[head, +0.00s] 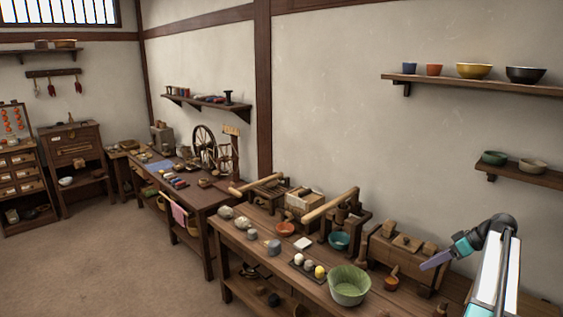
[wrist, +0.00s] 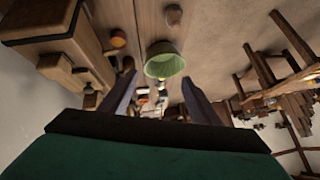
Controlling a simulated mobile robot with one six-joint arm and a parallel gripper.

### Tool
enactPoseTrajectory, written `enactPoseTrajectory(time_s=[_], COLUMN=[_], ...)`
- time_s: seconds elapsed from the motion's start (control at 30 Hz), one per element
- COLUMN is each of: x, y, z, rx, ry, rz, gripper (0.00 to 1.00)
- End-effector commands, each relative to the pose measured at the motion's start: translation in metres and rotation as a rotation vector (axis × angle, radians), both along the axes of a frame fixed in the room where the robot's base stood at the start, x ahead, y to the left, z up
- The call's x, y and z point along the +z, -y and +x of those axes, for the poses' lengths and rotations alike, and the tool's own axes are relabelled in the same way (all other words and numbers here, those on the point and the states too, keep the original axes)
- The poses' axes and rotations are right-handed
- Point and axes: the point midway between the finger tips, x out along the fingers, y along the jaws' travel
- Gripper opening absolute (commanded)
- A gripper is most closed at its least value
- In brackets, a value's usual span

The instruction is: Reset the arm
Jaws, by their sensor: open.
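My gripper (head: 432,263) is at the right of the head view, at the end of my white and dark arm. It reaches left over the right part of the near workbench (head: 262,251), close to a wooden chest-like box (head: 400,262). In the wrist view my gripper (wrist: 158,90) shows two purple-grey fingers spread apart with nothing held between them. A green bowl (wrist: 165,62) shows beyond the fingertips, apart from them. The same green bowl (head: 349,287) stands on the bench in the head view, left of my gripper.
A small orange-brown cup (head: 391,283) stands between the bowl and my gripper. Several pale and yellow balls lie on a dark tray (head: 307,268). A teal bowl (head: 340,241) stands behind. Wall shelves (head: 470,85) hold bowls above the arm. Open floor (head: 110,265) lies left.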

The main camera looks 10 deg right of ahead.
Motion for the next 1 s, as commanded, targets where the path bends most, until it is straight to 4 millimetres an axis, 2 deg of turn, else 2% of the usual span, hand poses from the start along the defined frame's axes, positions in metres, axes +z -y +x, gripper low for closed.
enactPoseTrajectory(time_s=[0.03, 0.1, 0.27, 0.47, 0.77, 1.0], x=[-0.021, -0.048, -0.105, -0.172, -0.261, -0.322], y=[-0.022, -0.045, -0.099, -0.167, -0.266, -0.338], z=[0.004, 0.01, 0.017, 0.014, -0.014, -0.054], rx=[-0.002, -0.014, -0.041, -0.072, -0.117, -0.15], ry=[-0.034, -0.083, -0.195, -0.334, -0.536, -0.683], rz=[0.017, 0.032, 0.061, 0.075, 0.056, 0.006], gripper=[0.56, 0.56, 0.56, 0.56, 0.56, 0.56])
